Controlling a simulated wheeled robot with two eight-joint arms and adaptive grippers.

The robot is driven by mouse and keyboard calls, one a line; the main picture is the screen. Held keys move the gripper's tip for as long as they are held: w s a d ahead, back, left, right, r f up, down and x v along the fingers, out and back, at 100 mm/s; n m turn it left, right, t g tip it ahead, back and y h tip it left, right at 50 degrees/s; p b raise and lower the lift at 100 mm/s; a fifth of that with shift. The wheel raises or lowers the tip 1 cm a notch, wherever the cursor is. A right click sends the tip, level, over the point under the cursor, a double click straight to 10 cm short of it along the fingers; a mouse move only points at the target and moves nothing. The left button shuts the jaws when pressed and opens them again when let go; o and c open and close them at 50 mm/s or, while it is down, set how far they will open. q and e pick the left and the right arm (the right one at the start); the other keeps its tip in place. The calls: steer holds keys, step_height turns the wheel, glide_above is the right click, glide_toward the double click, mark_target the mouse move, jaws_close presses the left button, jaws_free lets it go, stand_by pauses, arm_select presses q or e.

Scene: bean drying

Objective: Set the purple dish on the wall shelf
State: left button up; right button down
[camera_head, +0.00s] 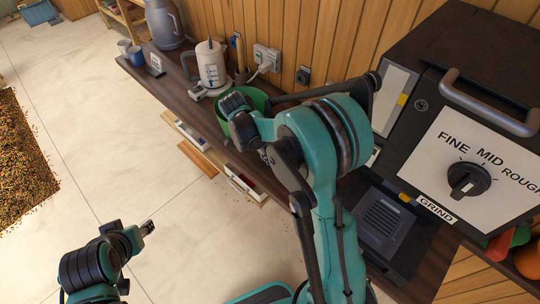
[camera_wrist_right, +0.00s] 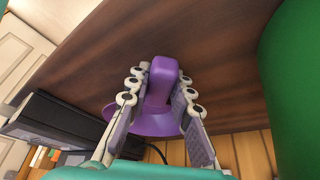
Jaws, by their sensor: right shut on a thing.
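The purple dish (camera_wrist_right: 152,122) shows in the right wrist view, with a wide round rim and a raised block-like grip. My right gripper (camera_wrist_right: 162,80) has its fingers on both sides of that grip and is shut on it. In the head view my right arm hides both the dish and these fingers. My left gripper (camera_head: 147,228) is low at the left over the pale floor, apart from everything; its finger opening is too small to read. I cannot make out a wall shelf for certain.
A dark wooden counter (camera_head: 152,88) runs along the plank wall. It bears a grey-blue jug (camera_head: 164,22), a white kettle (camera_head: 211,65), a green bucket (camera_head: 257,98) and a large grinder (camera_head: 440,150). Wall sockets (camera_head: 265,57) sit behind. A wooden rack (camera_head: 128,18) stands far left.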

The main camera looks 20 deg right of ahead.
steer(key=shift+f, duration=0.1)
steer(key=c, duration=1.3)
jaws_free()
steer(key=shift+c, duration=0.2)
